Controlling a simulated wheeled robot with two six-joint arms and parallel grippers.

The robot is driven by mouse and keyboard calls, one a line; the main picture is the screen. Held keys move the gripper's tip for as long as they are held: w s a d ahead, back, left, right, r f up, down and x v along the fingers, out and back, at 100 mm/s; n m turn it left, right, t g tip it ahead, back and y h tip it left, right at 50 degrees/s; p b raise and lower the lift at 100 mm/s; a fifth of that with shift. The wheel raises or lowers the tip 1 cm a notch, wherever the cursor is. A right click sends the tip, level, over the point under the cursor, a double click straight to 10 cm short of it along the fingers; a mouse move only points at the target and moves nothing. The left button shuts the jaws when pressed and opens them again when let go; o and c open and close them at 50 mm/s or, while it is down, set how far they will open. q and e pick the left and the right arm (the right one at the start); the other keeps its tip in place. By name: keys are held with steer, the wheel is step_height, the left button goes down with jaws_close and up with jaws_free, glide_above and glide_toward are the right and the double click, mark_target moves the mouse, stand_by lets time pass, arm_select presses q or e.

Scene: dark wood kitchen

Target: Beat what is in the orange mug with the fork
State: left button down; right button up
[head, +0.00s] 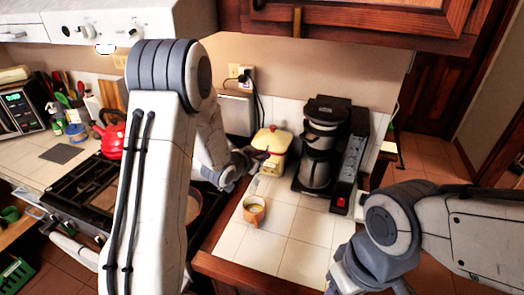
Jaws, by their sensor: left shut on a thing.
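The orange mug (249,215) stands upright on the white tiled counter, with something pale yellowish inside. My left gripper (250,160) is above the counter, behind and above the mug and apart from it, in front of the cream canister. It is shut on a thin thing, which I take to be the fork; it is too small and dark here to make out its tines. My right arm comes in at the lower right; its wrist shows at the bottom edge, and its fingers cannot be made out.
A cream canister with a red knob (272,141) and a black coffee maker (321,150) stand behind the mug. A stove (85,185) with a red kettle (112,140) is at left. The tiles (290,240) right of the mug are clear up to the wooden edge.

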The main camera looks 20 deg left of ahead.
step_height(320, 180, down, 10)
steer(key=b, duration=0.9)
steer(key=shift+r, duration=0.25)
stand_by(0.3)
